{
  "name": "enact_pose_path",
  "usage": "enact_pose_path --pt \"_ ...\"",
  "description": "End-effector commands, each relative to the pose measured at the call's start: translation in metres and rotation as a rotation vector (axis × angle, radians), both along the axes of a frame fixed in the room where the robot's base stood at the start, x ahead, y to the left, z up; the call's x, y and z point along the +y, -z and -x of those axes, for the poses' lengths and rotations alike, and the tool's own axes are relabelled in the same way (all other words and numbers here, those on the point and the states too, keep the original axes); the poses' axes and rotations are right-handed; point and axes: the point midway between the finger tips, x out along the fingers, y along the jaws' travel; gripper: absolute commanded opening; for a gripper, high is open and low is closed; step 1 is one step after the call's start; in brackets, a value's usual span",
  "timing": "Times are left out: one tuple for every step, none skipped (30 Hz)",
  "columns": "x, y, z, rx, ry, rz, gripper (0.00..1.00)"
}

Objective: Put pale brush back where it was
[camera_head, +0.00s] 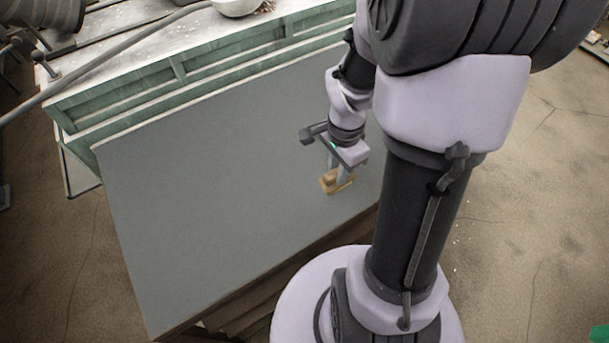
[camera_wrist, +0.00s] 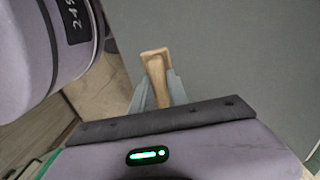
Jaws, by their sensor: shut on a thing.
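The pale brush (camera_head: 327,183) is a small tan, wooden-looking piece low over the right part of the grey board, beneath my gripper (camera_head: 342,177). In the wrist view the brush (camera_wrist: 155,65) sits between the two grey fingers of my gripper (camera_wrist: 158,88), with its wider end pointing away from the wrist. The gripper is shut on it. The fingers hide part of the brush. I cannot tell whether it touches the board surface.
The grey board (camera_head: 210,190) is otherwise bare, with clear room left of the gripper. A green wooden frame (camera_head: 190,75) runs along its back. A pale bowl (camera_head: 236,6) stands on the worn top behind. Cracked floor (camera_head: 530,200) shows at the right.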

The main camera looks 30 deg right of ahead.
Motion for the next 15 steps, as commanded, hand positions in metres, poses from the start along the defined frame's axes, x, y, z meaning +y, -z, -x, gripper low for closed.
enact_pose_path --pt "0.011 0.004 -0.013 0.001 -0.007 -0.001 0.00" --pt "0.016 0.004 -0.021 0.000 -0.007 0.000 0.00" --pt "0.022 0.005 -0.029 0.000 -0.006 0.000 0.00" --pt "0.026 0.005 -0.034 0.000 -0.004 0.000 0.00" --pt "0.029 0.006 -0.038 0.001 -0.005 0.000 0.00" --pt "0.032 0.006 -0.042 0.001 -0.002 0.000 0.00" --pt "0.034 0.006 -0.045 0.000 -0.001 0.000 0.00" --pt "0.035 0.006 -0.047 0.000 -0.002 0.000 0.00" --pt "0.038 0.006 -0.050 0.001 -0.002 0.000 0.00" --pt "0.040 0.007 -0.054 0.001 -0.002 0.000 0.00" --pt "0.044 0.007 -0.058 0.000 -0.003 0.000 0.00" --pt "0.044 0.017 -0.058 0.003 -0.001 -0.001 0.00" --pt "0.044 0.026 -0.057 0.004 0.000 -0.001 0.00" --pt "0.044 0.033 -0.057 0.004 0.001 -0.002 0.00" --pt "0.043 0.041 -0.057 0.003 0.001 -0.001 0.00"
